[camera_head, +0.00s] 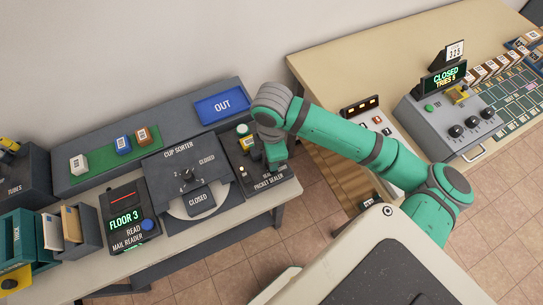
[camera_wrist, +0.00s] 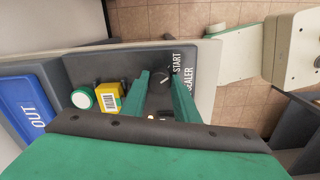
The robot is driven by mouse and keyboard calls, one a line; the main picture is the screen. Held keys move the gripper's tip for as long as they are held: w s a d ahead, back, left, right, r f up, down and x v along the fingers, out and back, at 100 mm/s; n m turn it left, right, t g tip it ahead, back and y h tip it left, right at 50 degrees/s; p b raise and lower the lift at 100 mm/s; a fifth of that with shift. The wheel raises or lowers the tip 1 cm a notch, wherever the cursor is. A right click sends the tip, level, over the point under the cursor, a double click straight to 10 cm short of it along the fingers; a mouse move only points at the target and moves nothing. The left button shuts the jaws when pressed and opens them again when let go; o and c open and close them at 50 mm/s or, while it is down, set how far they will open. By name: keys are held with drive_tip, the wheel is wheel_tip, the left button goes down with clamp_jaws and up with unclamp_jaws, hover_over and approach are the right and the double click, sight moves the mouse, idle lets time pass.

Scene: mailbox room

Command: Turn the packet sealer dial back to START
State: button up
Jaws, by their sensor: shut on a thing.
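The packet sealer (camera_head: 278,183) is a dark grey unit at the right end of the sorting bench, and it also shows in the wrist view (camera_wrist: 100,65). Its dark round dial (camera_wrist: 162,82) sits beside the printed word START, with a light pointer mark. My gripper (camera_wrist: 166,84) has its two green fingers down on either side of the dial, shut on it. In the head view my gripper (camera_head: 276,160) is over the sealer and hides the dial. A yellow packet (camera_wrist: 110,97) with a white label and a green round button (camera_wrist: 83,97) are beside the fingers.
The cup sorter (camera_head: 188,178) is left of the sealer, with the blue OUT tray (camera_head: 222,106) behind. The mail reader (camera_head: 130,220) reads FLOOR 3. A second table (camera_head: 345,60) holds a grey console (camera_head: 455,125) reading CLOSED. Open floor lies between the tables.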

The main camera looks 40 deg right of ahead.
drive_tip(key=shift+n, duration=0.8)
drive_tip(key=o, duration=1.1)
drive_tip(key=shift+c, duration=0.2)
drive_tip(key=shift+r, duration=0.15)
wheel_tip(320, 180, up, 11)
drive_tip(key=shift+f, duration=0.2)
